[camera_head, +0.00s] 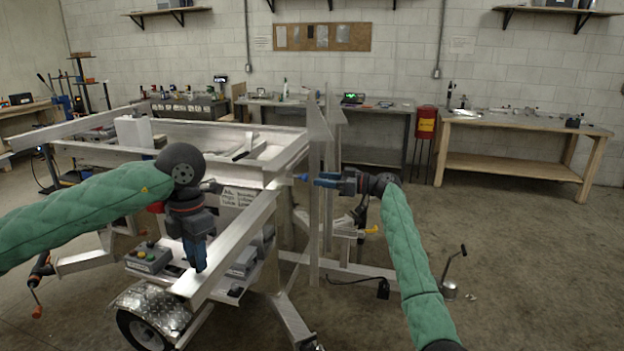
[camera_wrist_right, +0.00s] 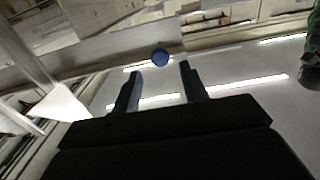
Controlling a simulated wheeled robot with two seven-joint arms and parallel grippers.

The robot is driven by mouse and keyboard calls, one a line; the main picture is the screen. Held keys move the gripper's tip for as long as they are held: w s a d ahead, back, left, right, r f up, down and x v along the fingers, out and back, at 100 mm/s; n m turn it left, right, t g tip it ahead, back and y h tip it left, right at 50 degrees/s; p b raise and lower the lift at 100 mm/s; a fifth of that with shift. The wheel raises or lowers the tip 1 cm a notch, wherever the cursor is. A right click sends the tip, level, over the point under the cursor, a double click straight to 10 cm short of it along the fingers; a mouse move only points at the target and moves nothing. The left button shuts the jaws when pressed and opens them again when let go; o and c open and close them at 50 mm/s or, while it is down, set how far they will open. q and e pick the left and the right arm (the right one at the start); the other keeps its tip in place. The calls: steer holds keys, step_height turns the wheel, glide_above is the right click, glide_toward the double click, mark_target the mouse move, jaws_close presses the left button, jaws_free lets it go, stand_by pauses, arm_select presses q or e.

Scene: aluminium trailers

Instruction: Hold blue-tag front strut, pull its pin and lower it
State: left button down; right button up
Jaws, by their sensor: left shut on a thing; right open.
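A long pale aluminium strut (camera_head: 238,238) slants from the trailer's front right corner down toward the wheel. My left gripper (camera_head: 195,264) points down and is shut on the strut near its lower left end. A small blue round piece (camera_wrist_right: 160,57) shows in the right wrist view, just beyond my fingertips and between their lines; a small blue spot also shows in the head view (camera_head: 301,177). I cannot tell whether it is the tag or the pin's head. My right gripper (camera_head: 318,180) is open, points left at it and is apart from it. The pin's shaft is hidden.
Upright aluminium posts (camera_head: 314,225) stand close by my right gripper. A control box (camera_head: 149,257) and the wheel fender (camera_head: 153,309) lie below my left arm. A wooden bench (camera_head: 525,128) and a red bin (camera_head: 425,128) stand behind. The floor at right is mostly clear.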

steer(key=v, duration=0.6)
steer(key=shift+d, duration=0.1)
steer(key=shift+f, duration=0.1)
